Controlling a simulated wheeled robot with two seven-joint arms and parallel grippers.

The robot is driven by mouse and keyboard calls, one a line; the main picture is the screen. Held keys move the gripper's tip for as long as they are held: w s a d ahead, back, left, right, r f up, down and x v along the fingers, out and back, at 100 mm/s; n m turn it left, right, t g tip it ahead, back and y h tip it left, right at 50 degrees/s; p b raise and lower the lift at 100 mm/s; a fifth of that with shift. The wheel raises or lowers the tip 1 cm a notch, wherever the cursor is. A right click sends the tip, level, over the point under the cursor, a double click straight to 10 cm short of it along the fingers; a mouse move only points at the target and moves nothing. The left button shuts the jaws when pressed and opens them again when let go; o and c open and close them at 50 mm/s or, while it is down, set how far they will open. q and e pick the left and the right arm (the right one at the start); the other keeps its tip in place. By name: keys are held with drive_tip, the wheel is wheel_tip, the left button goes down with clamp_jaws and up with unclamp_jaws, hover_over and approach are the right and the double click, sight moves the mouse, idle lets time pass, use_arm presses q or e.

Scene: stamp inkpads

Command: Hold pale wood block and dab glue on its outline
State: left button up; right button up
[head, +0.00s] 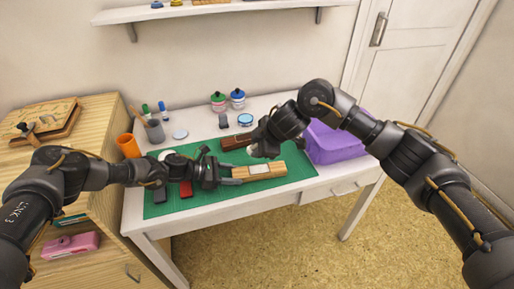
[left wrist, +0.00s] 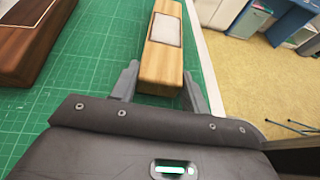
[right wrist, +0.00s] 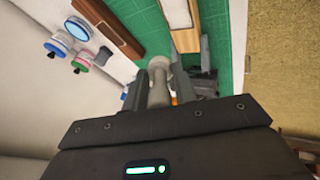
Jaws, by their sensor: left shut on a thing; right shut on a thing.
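The pale wood block (head: 284,171) lies along the front of the green mat, with a whitish rectangular outlined patch on its top. My left gripper (head: 232,178) is shut on the left end of the block; the left wrist view shows the block (left wrist: 160,65) between its fingers (left wrist: 159,88). My right gripper (head: 262,150) is above and behind the block, shut on a pale glue bottle (right wrist: 159,66). The bottle is mostly hidden by the gripper in the head view, and I cannot tell whether its tip touches the block.
A dark brown block (head: 232,143) lies behind the pale one on the green mat (head: 209,203). A purple case (head: 338,146) stands at the right. Red and dark pads (head: 186,189) lie at the left front. Jars (head: 237,98) and an orange cup (head: 128,145) stand towards the back.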

use_arm(q)
drive_tip(key=o, duration=1.1)
drive_tip(key=shift+o, duration=0.2)
drive_tip(key=v, duration=1.2)
drive_tip(key=shift+r, duration=0.1)
